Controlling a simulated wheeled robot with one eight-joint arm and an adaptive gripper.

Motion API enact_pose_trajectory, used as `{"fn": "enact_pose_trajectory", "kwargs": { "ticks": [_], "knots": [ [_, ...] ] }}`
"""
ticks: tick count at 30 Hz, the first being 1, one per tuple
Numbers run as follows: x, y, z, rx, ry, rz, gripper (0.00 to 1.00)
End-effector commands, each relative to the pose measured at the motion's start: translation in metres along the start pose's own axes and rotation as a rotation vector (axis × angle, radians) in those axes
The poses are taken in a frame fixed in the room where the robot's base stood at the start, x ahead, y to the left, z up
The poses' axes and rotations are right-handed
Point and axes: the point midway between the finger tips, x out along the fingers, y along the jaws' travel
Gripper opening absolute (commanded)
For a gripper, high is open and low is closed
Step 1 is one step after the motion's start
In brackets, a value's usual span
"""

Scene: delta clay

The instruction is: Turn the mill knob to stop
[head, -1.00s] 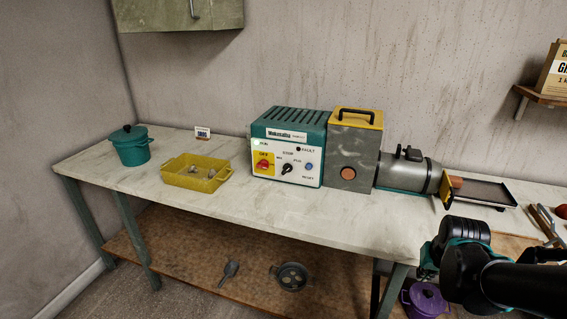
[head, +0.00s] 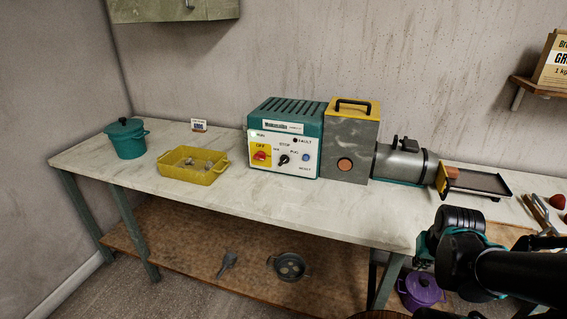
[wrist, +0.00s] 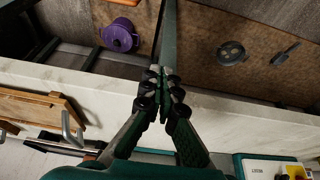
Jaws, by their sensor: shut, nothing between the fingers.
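The mill (head: 285,135) is a teal box with a white control panel, standing at the back of the bench in the head view. Its black mill knob (head: 284,159) sits mid-panel below the word STOP, with other labels to either side; its exact pointing is too small to tell. A red switch (head: 260,155) on a yellow plate is left of it, a blue button (head: 305,160) right. The RUN lamp looks lit. My gripper (wrist: 158,88) is shut and empty in the wrist view, away from the panel, whose corner (wrist: 258,168) shows bottom right.
A grey block with a yellow lid (head: 352,140) and a grey barrel (head: 400,163) adjoin the mill's right side. A yellow tray (head: 165,171) and teal pot (head: 126,139) stand left. The bench front before the panel is clear. A purple pot (head: 420,290) is below.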

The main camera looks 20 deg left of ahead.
Motion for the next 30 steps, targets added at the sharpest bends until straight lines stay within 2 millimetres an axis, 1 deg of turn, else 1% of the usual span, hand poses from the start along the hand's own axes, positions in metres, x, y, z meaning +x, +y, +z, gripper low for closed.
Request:
{"fn": "enact_pose_trajectory", "kwargs": {
  "ticks": [1, 2, 4, 5, 7, 8, 9, 11, 12, 14, 15, 17, 18, 21, 24, 27, 30],
  "knots": [
    [0.0, 0.0, -0.001, 0.0, 0.0, -0.001, 0.06],
    [0.0, -0.002, -0.003, 0.001, 0.002, -0.004, 0.1],
    [-0.002, -0.01, -0.015, 0.004, 0.011, -0.023, 0.19],
    [-0.004, -0.016, -0.024, 0.006, 0.017, -0.036, 0.22],
    [-0.009, -0.039, -0.056, 0.018, 0.037, -0.085, 0.31],
    [-0.012, -0.052, -0.072, 0.026, 0.047, -0.113, 0.33],
    [-0.017, -0.074, -0.097, 0.039, 0.059, -0.156, 0.33],
    [-0.026, -0.113, -0.134, 0.064, 0.074, -0.23, 0.33],
    [-0.034, -0.141, -0.157, 0.083, 0.079, -0.28, 0.33],
    [-0.045, -0.185, -0.188, 0.113, 0.082, -0.356, 0.33],
    [-0.053, -0.214, -0.206, 0.133, 0.08, -0.403, 0.33],
    [-0.065, -0.256, -0.228, 0.163, 0.072, -0.469, 0.33],
    [-0.073, -0.281, -0.24, 0.182, 0.065, -0.508, 0.33],
    [-0.089, -0.331, -0.259, 0.221, 0.044, -0.583, 0.33],
    [-0.099, -0.361, -0.269, 0.246, 0.029, -0.628, 0.33],
    [-0.102, -0.374, -0.273, 0.258, 0.021, -0.645, 0.33],
    [-0.098, -0.379, -0.274, 0.26, 0.02, -0.647, 0.33]
  ]
}}
